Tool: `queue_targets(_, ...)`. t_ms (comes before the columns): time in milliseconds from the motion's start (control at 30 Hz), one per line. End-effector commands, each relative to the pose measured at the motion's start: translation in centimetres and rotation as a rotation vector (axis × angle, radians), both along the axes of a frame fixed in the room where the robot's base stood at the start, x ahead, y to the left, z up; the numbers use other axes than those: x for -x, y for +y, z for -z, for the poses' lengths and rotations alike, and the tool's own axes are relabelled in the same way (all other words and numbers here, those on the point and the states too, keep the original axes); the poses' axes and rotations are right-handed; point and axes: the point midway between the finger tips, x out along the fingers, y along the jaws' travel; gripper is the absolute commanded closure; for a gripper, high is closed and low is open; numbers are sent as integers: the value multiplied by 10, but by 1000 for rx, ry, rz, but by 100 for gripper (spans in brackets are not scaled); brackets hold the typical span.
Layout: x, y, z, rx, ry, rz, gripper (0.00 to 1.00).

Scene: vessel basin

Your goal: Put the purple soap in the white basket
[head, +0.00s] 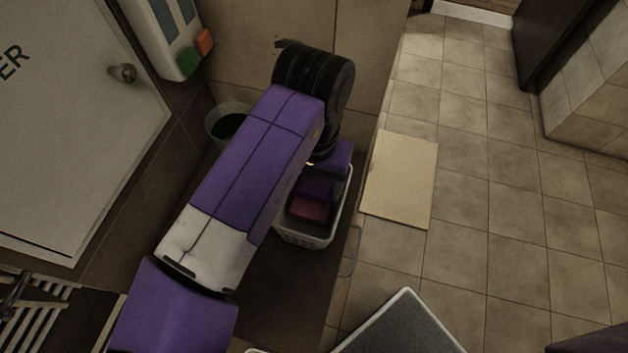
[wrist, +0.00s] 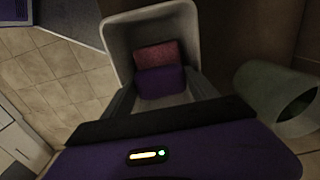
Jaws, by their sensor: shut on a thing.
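The purple soap (wrist: 162,82) is a dark purple block between the two fingers of my gripper (wrist: 160,92) in the wrist view. My gripper is shut on it. The white basket (wrist: 121,45) is around and below the soap, and a red block (wrist: 158,54) lies inside it just beyond the soap. In the head view, the purple soap (head: 315,188) shows over the white basket (head: 305,236), beside the red block (head: 310,210). My arm hides part of the basket. Whether the soap touches the basket's bottom, I cannot tell.
A pale round bin (head: 218,118) stands left of my arm by the wall; it also shows in the wrist view (wrist: 280,98). A beige mat (head: 400,180) lies on the tiled floor at right. A wall dispenser (head: 165,35) hangs above. Open tiled floor lies right.

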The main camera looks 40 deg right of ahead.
Motion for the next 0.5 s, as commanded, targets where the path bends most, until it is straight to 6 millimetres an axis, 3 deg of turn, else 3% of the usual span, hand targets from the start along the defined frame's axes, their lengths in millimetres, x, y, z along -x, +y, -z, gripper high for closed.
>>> queue_targets(500,0,0,9,1,0,-1,74)
